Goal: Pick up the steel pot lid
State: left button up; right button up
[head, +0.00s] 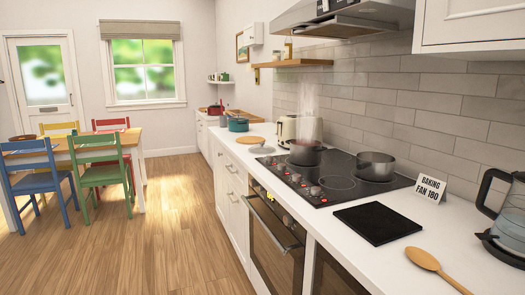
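A small, flat grey object (263,149) lies on the white counter, left of the hob. It may be the steel pot lid, but it is too small to tell for sure. A steel pot (376,167) stands on the right part of the black hob, and its top looks open. A darker pot (306,154) stands further back on the hob, with steam rising above it. Neither of my grippers is in view.
The black hob (335,184) has knobs along its left side. A black mat (377,223), wooden spoon (424,259), kettle (510,215) and sign (430,189) are nearer. A toaster (299,130), round board (250,140) and teal pot (238,124) are farther.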

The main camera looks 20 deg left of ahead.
aim_at(261, 149)
jog(key=u, duration=0.5)
jog(key=i+j+u, duration=0.2)
jog(key=u, duration=0.3)
jog(key=i+u, duration=0.3)
jog(key=u, duration=0.2)
jog(key=i, duration=1.9)
jog(key=i+j, duration=0.1)
jog(key=i, duration=1.85)
jog(key=i+z, duration=0.1)
jog(key=i, duration=1.8)
jog(key=i+z, duration=0.1)
jog(key=z, duration=0.8)
jog(key=i+j+z, duration=0.1)
jog(key=z, duration=0.35)
